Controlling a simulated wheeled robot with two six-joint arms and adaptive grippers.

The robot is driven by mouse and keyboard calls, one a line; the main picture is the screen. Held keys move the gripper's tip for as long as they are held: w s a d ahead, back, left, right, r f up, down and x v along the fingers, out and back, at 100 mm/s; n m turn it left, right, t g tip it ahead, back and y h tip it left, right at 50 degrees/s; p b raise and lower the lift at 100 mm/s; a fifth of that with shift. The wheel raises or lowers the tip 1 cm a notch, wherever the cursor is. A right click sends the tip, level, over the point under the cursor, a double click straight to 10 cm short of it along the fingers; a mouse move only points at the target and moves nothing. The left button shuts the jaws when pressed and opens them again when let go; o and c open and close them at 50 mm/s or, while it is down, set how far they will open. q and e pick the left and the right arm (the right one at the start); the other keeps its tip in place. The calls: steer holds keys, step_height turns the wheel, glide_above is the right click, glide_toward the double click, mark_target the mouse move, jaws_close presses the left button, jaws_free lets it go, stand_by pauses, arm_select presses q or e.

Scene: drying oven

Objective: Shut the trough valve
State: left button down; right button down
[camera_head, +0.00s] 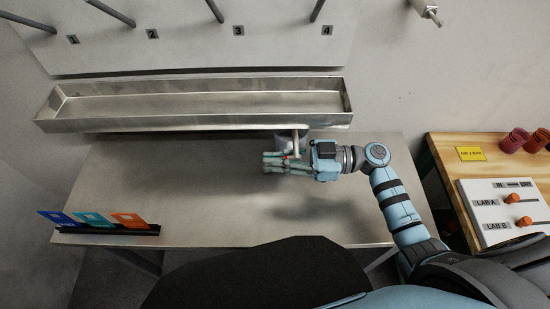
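A long metal trough (200,122) runs along the wall above the grey table. Below its right end is a grey cylindrical fitting with a pale upright bar, which looks like the trough valve (295,140). My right gripper (272,162) reaches in from the right, its fingers pointing left, just below this bar in the picture. The fingers overlap the bar's lower end. Whether they touch it, and how far apart they are, I cannot tell. A small red spot shows between bar and fingers. My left gripper is not in view.
The grey table (190,190) is mostly clear. A black rack (105,229) with blue, teal and orange cards stands at its front left. Numbered rods are on the wall above. A wooden bench (440,150) at right holds a white panel (505,208) with orange knobs and dark red cups.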

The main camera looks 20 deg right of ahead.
steer(key=shift+a+r+y+b, duration=0.15)
steer(key=shift+y+b, duration=0.3)
steer(key=shift+y, duration=0.45)
steer(key=shift+r+t+y+b, duration=0.3)
steer(key=shift+y+b, duration=0.1)
steer(key=shift+y, duration=0.2)
steer(key=shift+r, duration=0.15)
steer(key=c, duration=1.7)
jaws_free()
steer(key=shift+r, duration=0.1)
steer(key=v, duration=1.2)
